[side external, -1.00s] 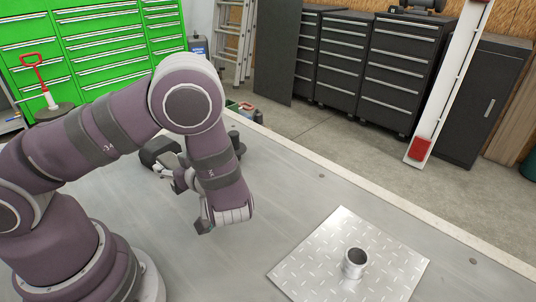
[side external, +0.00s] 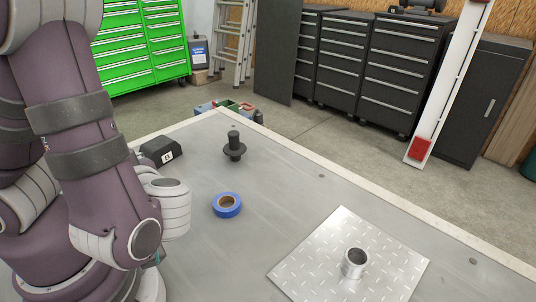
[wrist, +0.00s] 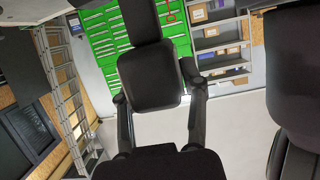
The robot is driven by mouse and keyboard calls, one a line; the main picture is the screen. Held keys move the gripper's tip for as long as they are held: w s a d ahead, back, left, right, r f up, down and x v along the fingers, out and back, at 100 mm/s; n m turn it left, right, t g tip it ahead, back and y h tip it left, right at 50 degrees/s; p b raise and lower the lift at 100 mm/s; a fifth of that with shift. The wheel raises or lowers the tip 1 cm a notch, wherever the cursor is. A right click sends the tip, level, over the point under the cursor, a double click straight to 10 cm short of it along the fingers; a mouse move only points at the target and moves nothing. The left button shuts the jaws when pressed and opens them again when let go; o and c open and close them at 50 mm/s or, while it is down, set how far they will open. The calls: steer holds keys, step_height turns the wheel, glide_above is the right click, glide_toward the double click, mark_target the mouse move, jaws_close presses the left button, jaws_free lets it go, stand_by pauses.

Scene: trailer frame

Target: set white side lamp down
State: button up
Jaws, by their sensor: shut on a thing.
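In the wrist view my gripper (wrist: 160,115) has its two dark fingers closed on the sides of a black, rounded block (wrist: 150,82). I take this block for the white side lamp; no white face of it shows, and a dark bar rises from its far side. Walls, shelves and floor show behind it, so it looks held clear of any surface. In the side view my arm fills the left, and neither the gripper fingers nor the held lamp can be made out there. The grey metal table (side external: 275,215) is below.
On the table are a black box marked B (side external: 160,150), a black knobbed part (side external: 234,146), a blue tape roll (side external: 227,205) and a tread plate (side external: 315,262) with an upright pipe stub (side external: 353,263). The table is bare between the tape and the plate.

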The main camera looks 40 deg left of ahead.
steer(key=w+d+f+m+t+h, duration=0.1)
steer(key=w+d+f+m+t, duration=0.15)
steer(key=w, duration=0.25)
steer(key=w+d+f+m+t, duration=0.1)
steer(key=w+m+t, duration=0.2)
steer(key=w+t, duration=0.15)
steer(key=w+d+r+m+t+h, duration=0.3)
steer(key=w+m+h, duration=0.1)
steer(key=w, duration=0.5)
steer(key=w+d+r+m+t+h, duration=0.2)
steer(key=w+d+m+t+h, duration=0.15)
steer(key=w, duration=0.65)
steer(key=shift+m+h, duration=0.3)
steer(key=shift+h, duration=0.15)
steer(key=f, duration=1.3)
steer(key=shift+s+f, duration=0.15)
steer(key=shift+s, duration=0.2)
steer(key=o, duration=1.2)
steer(key=shift+o, duration=0.2)
